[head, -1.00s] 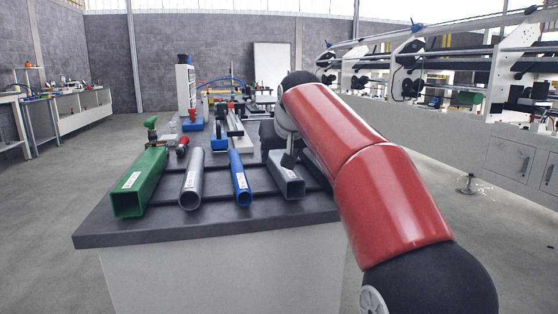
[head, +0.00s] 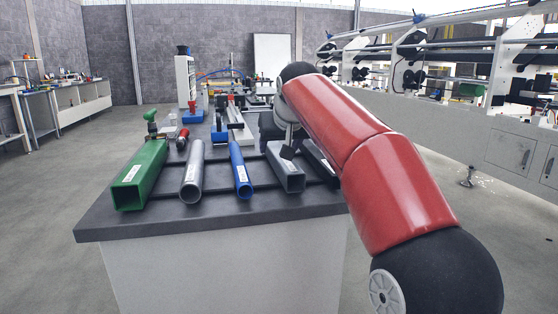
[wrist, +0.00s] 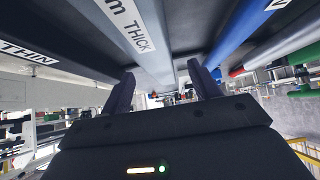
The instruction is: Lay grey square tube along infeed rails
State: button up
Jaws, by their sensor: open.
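The grey square tube (head: 287,177) lies on the dark bench top, right of the blue round tube, its open end toward me. In the wrist view a grey tube marked THICK (wrist: 138,35) runs between my fingers. My gripper (wrist: 163,88) is open, with one finger on each side of that tube's line; I cannot tell whether they touch it. I cannot tell which parts are the infeed rails.
A green square tube (head: 140,178), a grey round tube (head: 192,175) and a blue round tube (head: 239,172) lie to the left. A darker tube (head: 318,162), partly behind my arm, lies close on the right. Fixtures stand at the bench's back; a long machine (head: 470,110) stands right.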

aim_at(279, 150)
jog(key=x, duration=0.3)
jog(key=shift+f, duration=0.3)
grip_shut()
jog(key=shift+r, duration=0.2)
